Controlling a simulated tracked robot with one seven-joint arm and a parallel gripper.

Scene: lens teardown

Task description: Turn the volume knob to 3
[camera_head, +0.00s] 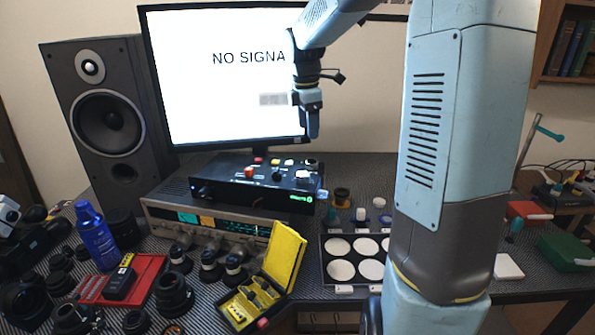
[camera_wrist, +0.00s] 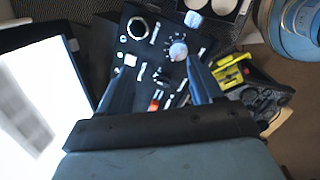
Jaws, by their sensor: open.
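A black control box (camera_head: 240,188) with several knobs and buttons on top sits on the silver receiver in front of the monitor. A knob with a pale cap and a ring of white scale marks (camera_wrist: 178,50) shows in the wrist view, near my right fingertip; I take it as the volume knob. It appears at the right end of the box top in the head view (camera_head: 302,175). Its setting is too small to read. My gripper (camera_head: 313,133) hangs above the box, pointing down. In the wrist view its fingers (camera_wrist: 160,66) are apart, with nothing held between them.
The monitor (camera_head: 225,110) stands close behind the box, beside a black speaker (camera_head: 105,110). A yellow case (camera_head: 284,257) lies open in front of the receiver (camera_head: 160,210). A tray with white discs (camera_head: 326,283) is to the right. Lenses and a red tray (camera_head: 149,264) crowd the left.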

